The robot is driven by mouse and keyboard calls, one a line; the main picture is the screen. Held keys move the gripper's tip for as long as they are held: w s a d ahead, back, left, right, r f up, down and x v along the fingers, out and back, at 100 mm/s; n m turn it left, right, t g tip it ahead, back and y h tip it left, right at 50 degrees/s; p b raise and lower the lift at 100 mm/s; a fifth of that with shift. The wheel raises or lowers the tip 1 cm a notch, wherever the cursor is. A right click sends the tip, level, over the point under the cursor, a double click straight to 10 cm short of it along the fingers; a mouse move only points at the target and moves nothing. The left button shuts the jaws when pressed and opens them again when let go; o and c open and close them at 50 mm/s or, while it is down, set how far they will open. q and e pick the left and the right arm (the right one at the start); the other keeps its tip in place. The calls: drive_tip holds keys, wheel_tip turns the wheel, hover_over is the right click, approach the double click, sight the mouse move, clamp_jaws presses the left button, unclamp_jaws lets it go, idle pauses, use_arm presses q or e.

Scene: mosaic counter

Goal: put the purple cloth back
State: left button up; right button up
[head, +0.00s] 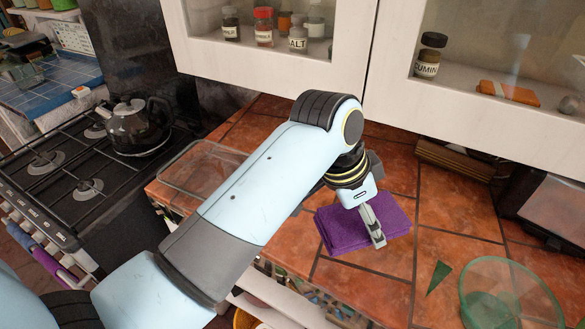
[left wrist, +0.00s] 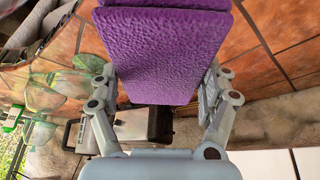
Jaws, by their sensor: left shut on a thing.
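The folded purple cloth (head: 345,226) is at the tiled counter in the head view, below the wall cabinet. I cannot tell whether it rests on the tiles or hangs just above them. My left gripper (head: 374,232) is shut on the cloth from above, hiding part of it. In the left wrist view the cloth (left wrist: 165,55) lies between the two fingers of the left gripper (left wrist: 160,95). My right gripper is not in view.
A clear glass dish (head: 185,185) lies on the counter's left end. A green-tinted glass bowl (head: 505,300) and a green shard-like piece (head: 438,277) are at the lower right. A kettle (head: 135,128) stands on the stove (head: 60,185). White cabinets (head: 460,110) overhang the counter.

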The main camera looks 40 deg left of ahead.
sight(343, 219)
use_arm(q)
drive_tip(key=shift+s+d+f, duration=0.25)
drive_tip(key=shift+s+f, duration=0.3)
drive_tip(key=shift+s, duration=0.35)
drive_tip(key=shift+s+a+f, duration=0.15)
drive_tip(key=shift+a+f, duration=0.65)
drive_tip(key=shift+a, duration=0.3)
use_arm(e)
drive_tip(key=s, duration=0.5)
use_arm(q)
drive_tip(key=a+f, duration=0.1)
drive_tip(key=a, duration=0.2)
drive_tip(key=w+a+f, duration=0.1)
drive_tip(key=shift+a+f, duration=0.2)
drive_tip(key=shift+f, duration=0.15)
drive_tip(key=a+f+b, duration=0.2)
drive_tip(key=a, duration=0.1)
drive_tip(key=a+f+b, duration=0.1)
drive_tip(key=shift+w+a+f, duration=0.1)
drive_tip(key=shift+w+a, duration=0.05)
drive_tip(key=shift+w, duration=0.2)
drive_tip(key=shift+a, duration=0.2)
drive_tip(key=shift+b, duration=0.3)
wheel_tip(343, 219, down, 4)
drive_tip(key=b, duration=0.4)
drive_tip(key=shift+b, duration=0.4)
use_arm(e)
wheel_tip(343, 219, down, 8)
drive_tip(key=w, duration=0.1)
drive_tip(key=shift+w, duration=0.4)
